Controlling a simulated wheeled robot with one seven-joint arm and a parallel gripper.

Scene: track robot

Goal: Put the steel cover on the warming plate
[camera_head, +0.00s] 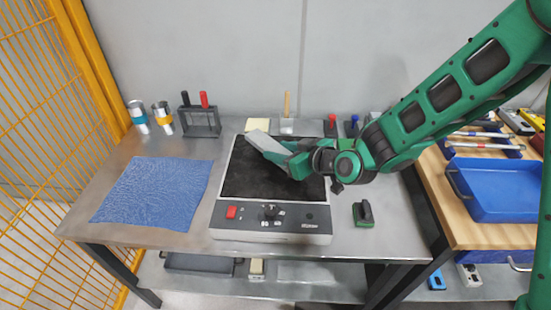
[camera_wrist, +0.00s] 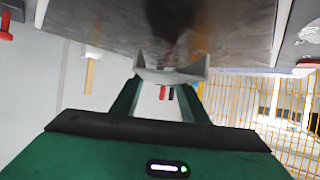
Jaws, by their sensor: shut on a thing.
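The steel cover (camera_head: 267,143) is a light grey, slanted piece over the back of the warming plate in the head view. My gripper (camera_head: 288,156) is shut on its right end. In the wrist view, a pale grey piece with raised ends (camera_wrist: 172,74) spans my fingertips; it looks like the cover seen end-on. The warming plate (camera_head: 245,182) has a dark square top and a light front panel with a red switch and a black knob. My gripper hides part of its right side. I cannot tell whether the cover touches the dark top.
A blue cloth (camera_head: 150,192) lies left on the steel table (camera_head: 210,150). Two tins (camera_head: 162,112), a rack with red and black handles (camera_head: 201,122) and a wooden-handled brush (camera_head: 287,112) stand behind. A green-based block (camera_head: 363,214) lies right. A blue tray (camera_head: 490,212) is on the neighbouring bench.

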